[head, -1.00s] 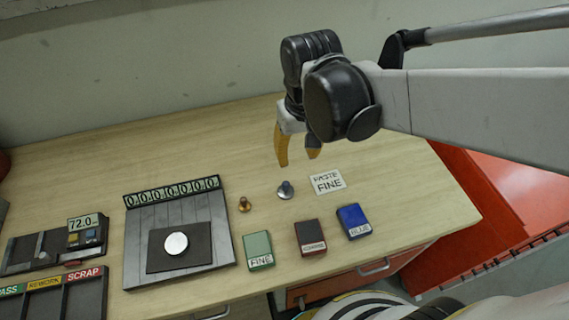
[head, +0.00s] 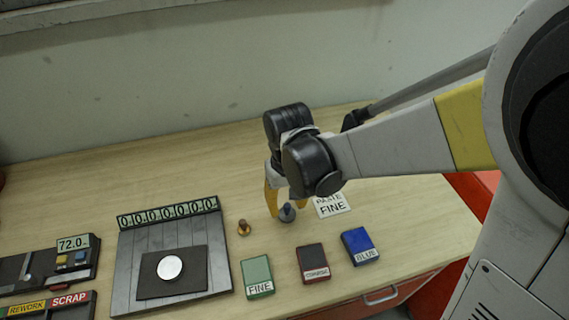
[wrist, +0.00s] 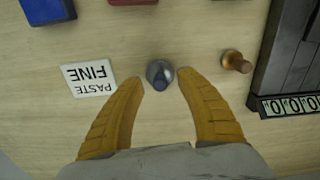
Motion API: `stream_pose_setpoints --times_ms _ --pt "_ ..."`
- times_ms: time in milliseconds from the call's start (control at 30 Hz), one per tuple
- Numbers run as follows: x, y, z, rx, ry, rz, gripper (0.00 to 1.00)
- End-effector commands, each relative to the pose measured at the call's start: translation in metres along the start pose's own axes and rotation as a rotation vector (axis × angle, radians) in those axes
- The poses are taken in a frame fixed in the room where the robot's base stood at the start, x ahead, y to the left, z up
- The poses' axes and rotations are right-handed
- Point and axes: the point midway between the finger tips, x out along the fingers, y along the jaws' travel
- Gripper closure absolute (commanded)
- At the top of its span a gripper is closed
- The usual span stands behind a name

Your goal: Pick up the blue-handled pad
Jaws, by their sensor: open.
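The blue-handled pad (head: 287,214) stands on the wooden table, a small grey round base with a dark blue knob on top. It also shows in the wrist view (wrist: 160,76), just beyond and between the yellow fingertips. My gripper (head: 287,213) is open and low over the table at the pad, with one finger on its left and one on its right. In the wrist view my gripper (wrist: 162,88) has nothing between its fingers except the pad's near edge, and I cannot tell whether either finger touches it.
A brass-coloured knobbed pad (head: 244,228) stands close on the left. A "PASTE FINE" card (head: 332,206) lies on the right. Green (head: 258,277), dark red (head: 313,263) and blue (head: 360,247) boxes sit in front. A dark plate (head: 172,270) with a white disc is further left.

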Motion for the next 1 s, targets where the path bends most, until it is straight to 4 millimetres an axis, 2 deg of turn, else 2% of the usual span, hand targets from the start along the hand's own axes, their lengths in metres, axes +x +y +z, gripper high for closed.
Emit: stream_pose_setpoints --times_ms 100,300,333,400,467,833,1000 --pt "0.009 0.0 0.0 0.0 0.0 0.0 0.57" --pt "0.008 0.0 0.0 0.0 0.0 0.0 0.57" --pt "0.008 0.0 0.0 0.0 0.0 0.0 0.61" --pt "0.008 0.0 0.0 0.0 0.0 0.0 0.83" --pt "0.008 0.0 0.0 0.0 0.0 0.0 1.0" --pt "0.007 0.0 0.0 0.0 0.0 0.0 1.0" --pt "-0.006 0.0 0.0 0.0 0.0 0.0 1.0"
